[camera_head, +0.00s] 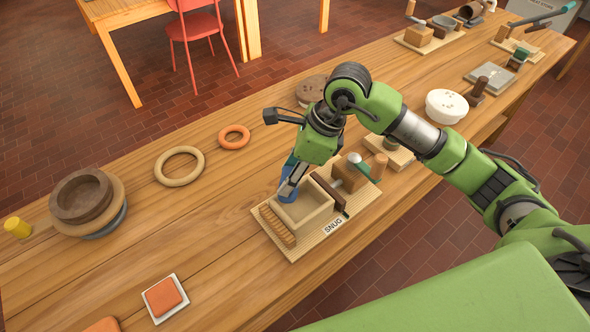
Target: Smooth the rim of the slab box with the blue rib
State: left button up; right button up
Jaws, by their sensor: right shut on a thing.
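The slab box (304,207) is a tan, open-topped square box on a ribbed board (291,249) near the middle of the bench. My right gripper (289,190) points down at the box's far left corner. It is shut on the blue rib (287,171), which is partly hidden by the fingers. The rib is at the rim on that side; I cannot tell whether it touches. My left gripper is not in view.
A wooden brush-like piece (277,226), a block and a green-headed tool (360,168) sit around the box on the board, beside a "SNUG" label (333,226). Rings (179,166), stacked discs (82,195) and an orange tile (163,297) lie left.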

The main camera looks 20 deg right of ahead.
jog(key=shift+s+a, duration=0.2)
jog(key=shift+a, duration=0.35)
jog(key=shift+s+a+f+b, duration=0.1)
jog(key=shift+s+a+b, duration=0.2)
jog(key=shift+a, duration=0.45)
jog(key=shift+s+a+f+b, duration=0.1)
jog(key=shift+s+a+b, duration=0.15)
jog(key=shift+a, duration=0.5)
jog(key=shift+s+d, duration=0.25)
jog(key=shift+s, duration=0.5)
jog(key=shift+s+d+r, duration=0.1)
jog(key=shift+s+d, duration=0.15)
jog(key=shift+s, duration=0.35)
jog(key=shift+s, duration=0.15)
